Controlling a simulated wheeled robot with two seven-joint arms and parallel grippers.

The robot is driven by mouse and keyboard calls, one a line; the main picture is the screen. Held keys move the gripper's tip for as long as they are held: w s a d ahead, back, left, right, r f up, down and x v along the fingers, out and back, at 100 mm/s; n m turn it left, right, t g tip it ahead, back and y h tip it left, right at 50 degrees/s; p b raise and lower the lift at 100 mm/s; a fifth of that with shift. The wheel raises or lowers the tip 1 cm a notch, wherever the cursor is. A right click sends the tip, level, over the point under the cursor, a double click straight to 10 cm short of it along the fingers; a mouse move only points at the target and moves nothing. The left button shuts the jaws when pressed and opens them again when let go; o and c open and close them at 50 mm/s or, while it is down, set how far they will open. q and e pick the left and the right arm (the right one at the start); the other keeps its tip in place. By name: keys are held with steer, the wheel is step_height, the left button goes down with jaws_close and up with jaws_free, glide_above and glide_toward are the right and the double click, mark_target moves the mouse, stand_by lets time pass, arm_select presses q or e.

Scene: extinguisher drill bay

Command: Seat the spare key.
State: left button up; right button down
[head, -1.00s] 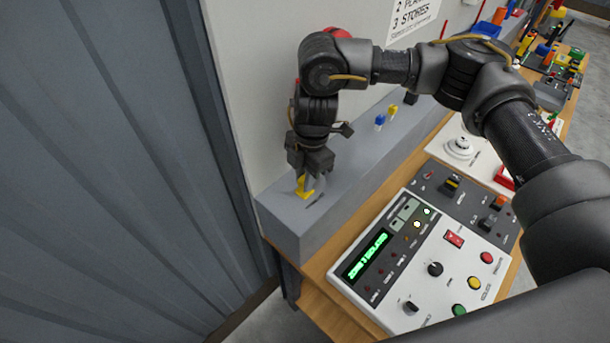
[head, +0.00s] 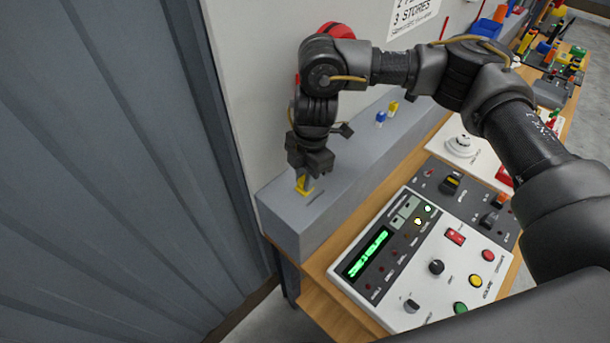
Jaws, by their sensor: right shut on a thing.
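The spare key is most likely the small yellow piece (head: 303,186) at the near left end of the grey ledge (head: 345,190). My right gripper (head: 306,174) points down over it and is shut on its upper part. The yellow piece is upright, with its lower end at the ledge top beside a dark slot or mark. I cannot tell how deep it sits. My left gripper is not in view.
A blue piece (head: 381,117) and another yellow piece (head: 393,107) stand farther along the ledge. A control panel (head: 400,265) with a green display, knobs and buttons lies on the wooden bench in front. A corrugated grey wall (head: 110,170) is at left.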

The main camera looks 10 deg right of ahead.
steer(key=shift+f, duration=0.15)
steer(key=c, duration=0.9)
jaws_free()
steer(key=shift+r+p, duration=2.05)
steer(key=shift+r, duration=1.5)
